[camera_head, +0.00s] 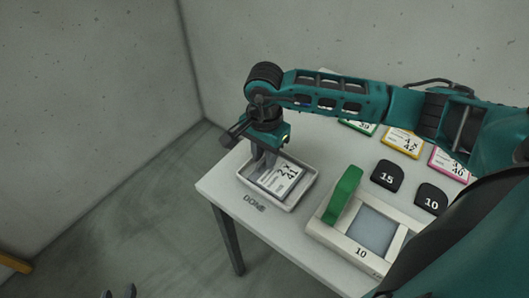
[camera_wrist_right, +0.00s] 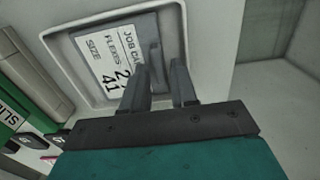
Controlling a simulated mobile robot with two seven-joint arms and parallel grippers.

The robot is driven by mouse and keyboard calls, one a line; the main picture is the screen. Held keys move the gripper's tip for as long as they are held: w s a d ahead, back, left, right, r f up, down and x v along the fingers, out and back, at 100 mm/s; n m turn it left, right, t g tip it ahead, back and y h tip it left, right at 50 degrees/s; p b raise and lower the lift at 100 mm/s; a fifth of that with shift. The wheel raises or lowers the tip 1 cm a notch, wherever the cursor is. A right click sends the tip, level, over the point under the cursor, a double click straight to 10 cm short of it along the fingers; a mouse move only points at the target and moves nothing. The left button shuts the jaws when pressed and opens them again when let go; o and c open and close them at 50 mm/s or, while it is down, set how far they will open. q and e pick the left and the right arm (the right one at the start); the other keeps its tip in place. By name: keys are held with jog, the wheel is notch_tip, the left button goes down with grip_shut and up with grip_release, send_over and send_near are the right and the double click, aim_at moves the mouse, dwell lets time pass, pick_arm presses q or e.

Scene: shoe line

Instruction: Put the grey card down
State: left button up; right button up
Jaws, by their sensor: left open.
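The grey card (camera_head: 287,182) with its white label lies in the shallow white tray (camera_head: 285,207) at the table's left end, near the word DONE. In the right wrist view the card (camera_wrist_right: 103,62) lies inside the tray's rim (camera_wrist_right: 55,62), with a dark upright tab (camera_wrist_right: 155,58). My right gripper (camera_head: 266,163) points down over the tray. Its fingers (camera_wrist_right: 160,85) stand apart with a gap between them, close by the tab and not clamped on it. The tips of my left gripper (camera_head: 120,291) show at the bottom left edge, away from the table.
A white device (camera_head: 327,236) with a green block (camera_head: 343,194) stands right of the tray. Black pieces marked 15 (camera_head: 387,175) and 10 (camera_head: 431,199) lie beyond it. Green, yellow (camera_head: 402,142) and pink (camera_head: 449,164) cards line the back, partly under my right arm.

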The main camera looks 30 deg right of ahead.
jog(key=shift+o, duration=0.6)
jog(key=shift+r, duration=0.1)
jog(key=shift+r, duration=0.2)
notch_tip(320, 180, up, 12)
jog(key=shift+f, duration=0.15)
